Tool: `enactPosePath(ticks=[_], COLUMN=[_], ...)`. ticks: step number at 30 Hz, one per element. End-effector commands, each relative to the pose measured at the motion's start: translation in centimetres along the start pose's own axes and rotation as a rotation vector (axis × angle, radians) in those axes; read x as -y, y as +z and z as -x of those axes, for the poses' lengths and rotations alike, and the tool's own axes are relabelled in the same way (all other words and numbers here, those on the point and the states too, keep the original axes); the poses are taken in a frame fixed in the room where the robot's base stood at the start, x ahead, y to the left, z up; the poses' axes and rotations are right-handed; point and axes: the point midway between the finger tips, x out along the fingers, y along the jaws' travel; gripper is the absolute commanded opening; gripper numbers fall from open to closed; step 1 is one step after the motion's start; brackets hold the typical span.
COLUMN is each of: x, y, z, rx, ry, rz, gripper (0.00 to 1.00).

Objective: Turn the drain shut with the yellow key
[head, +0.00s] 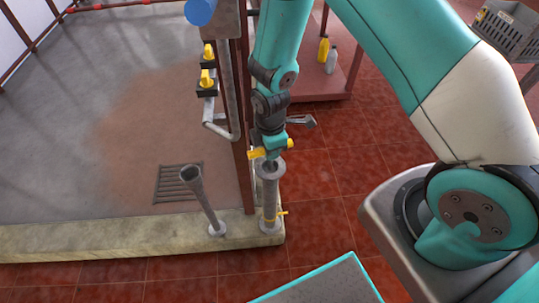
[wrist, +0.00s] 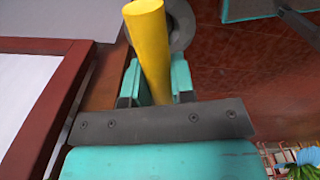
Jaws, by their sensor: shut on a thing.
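My gripper (head: 270,148) points down just above the flared top of a grey upright pipe (head: 269,186). It is shut on the yellow key (head: 256,154), whose bar sticks out on both sides of the fingers. In the wrist view the yellow bar (wrist: 150,45) lies between the two teal fingers, with a grey ring (wrist: 181,25) beyond it. The key's lower part is hidden, so I cannot tell how far it sits in the pipe. A small yellow piece (head: 282,213) shows at the pipe's foot, on the curb's corner.
A second flared grey pipe (head: 203,198) leans on the curb (head: 120,237) to the left. A floor grate (head: 178,184) lies behind it. A dark red post (head: 242,130) stands close left of my gripper. Yellow-handled valves (head: 207,78) are up left.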

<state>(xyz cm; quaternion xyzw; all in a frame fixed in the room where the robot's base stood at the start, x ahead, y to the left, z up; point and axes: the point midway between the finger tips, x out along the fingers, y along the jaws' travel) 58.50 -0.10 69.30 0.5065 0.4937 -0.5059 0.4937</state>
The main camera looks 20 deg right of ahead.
Motion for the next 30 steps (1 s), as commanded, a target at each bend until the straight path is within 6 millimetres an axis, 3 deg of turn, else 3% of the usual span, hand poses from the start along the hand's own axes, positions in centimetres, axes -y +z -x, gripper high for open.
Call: enactPosePath(ticks=[5, 6, 9, 15, 18, 30], x=[0.06, 0.07, 0.06, 0.04, 0.05, 0.02], y=[-0.04, -0.04, -0.03, 0.0, 0.01, 0.01], z=[-0.01, -0.01, -0.01, -0.01, -0.03, 0.57], rx=[0.0, 0.0, 0.0, 0.0, 0.001, 0.001], ry=[-0.002, -0.002, -0.001, -0.001, -0.001, 0.0], rz=[0.005, 0.004, 0.003, 0.001, 0.0, -0.001], gripper=[0.0, 0.3, 0.53, 0.53, 0.72, 0.72])
